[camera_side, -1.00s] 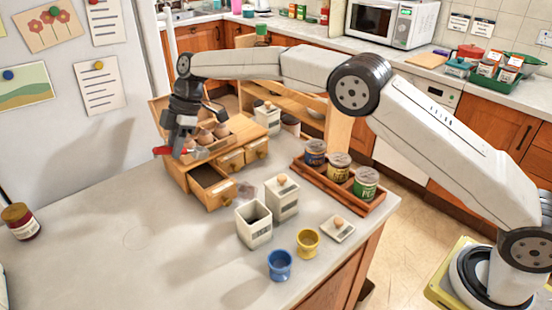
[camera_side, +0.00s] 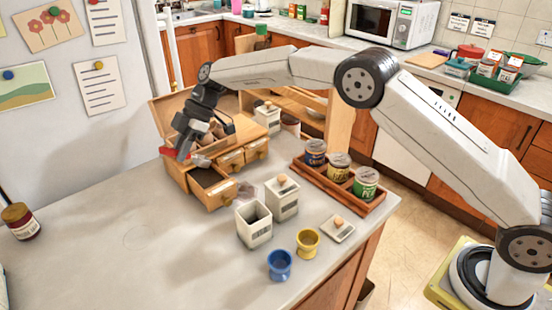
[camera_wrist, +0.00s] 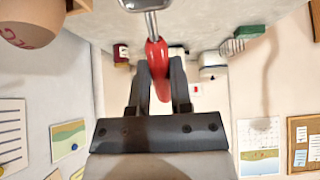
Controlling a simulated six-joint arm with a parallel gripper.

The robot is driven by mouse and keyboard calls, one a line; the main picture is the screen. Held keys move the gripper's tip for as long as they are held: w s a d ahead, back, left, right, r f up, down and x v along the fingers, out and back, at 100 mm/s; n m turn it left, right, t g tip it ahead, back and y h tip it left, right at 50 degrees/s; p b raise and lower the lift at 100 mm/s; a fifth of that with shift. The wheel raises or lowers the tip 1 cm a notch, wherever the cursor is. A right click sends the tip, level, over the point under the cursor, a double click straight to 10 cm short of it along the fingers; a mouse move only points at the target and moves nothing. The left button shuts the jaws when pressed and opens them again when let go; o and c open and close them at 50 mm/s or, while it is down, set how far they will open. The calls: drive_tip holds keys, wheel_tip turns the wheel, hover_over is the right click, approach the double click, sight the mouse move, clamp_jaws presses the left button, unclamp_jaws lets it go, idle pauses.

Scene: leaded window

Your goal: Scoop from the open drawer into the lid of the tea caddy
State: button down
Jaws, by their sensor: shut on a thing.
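My gripper (camera_side: 181,152) is shut on the red handle of a scoop (camera_side: 169,153). The handle lies between the fingers in the wrist view (camera_wrist: 158,70), its metal neck (camera_wrist: 146,5) running out of the top edge. The scoop's metal end (camera_side: 201,160) is at the back edge of the open drawer (camera_side: 212,200), apparently above it; its contents are unclear. The drawer's inside looks dark. An open white caddy (camera_side: 253,225) stands in front of the drawer unit. A square white lid with a wooden knob (camera_side: 338,228) lies on the counter, knob up.
A lidded white caddy (camera_side: 283,197) stands behind the open one. A blue cup (camera_side: 279,266) and a yellow cup (camera_side: 307,243) stand in front. A wooden tray (camera_side: 375,208) of tins is at right.

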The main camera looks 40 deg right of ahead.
sight(195, 154)
drive_tip(key=shift+d+f+y, duration=0.75)
drive_tip(key=shift+f+y, duration=0.1)
drive_tip(key=shift+y, duration=0.45)
drive_tip(key=shift+f, duration=2.45)
drive_tip(key=shift+d, duration=0.85)
drive_tip(key=shift+a+r+h, duration=0.3)
drive_tip(key=shift+r+h, duration=0.05)
drive_tip(key=shift+r, duration=0.35)
drive_tip(key=shift+a+r+h, duration=0.25)
drive_tip(key=shift+r+h, duration=0.1)
drive_tip(key=shift+r, duration=0.3)
drive_tip(key=shift+a+r+h, duration=0.85)
drive_tip(key=shift+r+h, duration=0.1)
drive_tip(key=shift+h, duration=0.45)
drive_tip(key=shift+a+r+h, duration=0.35)
drive_tip(key=shift+a+h, duration=0.1)
drive_tip(key=shift+h, duration=0.6)
drive_tip(key=shift+a+r+h, duration=0.35)
drive_tip(key=shift+a+h, duration=0.1)
drive_tip(key=shift+h, duration=0.6)
drive_tip(key=shift+s+a+r, duration=0.1)
drive_tip(key=shift+s, duration=0.05)
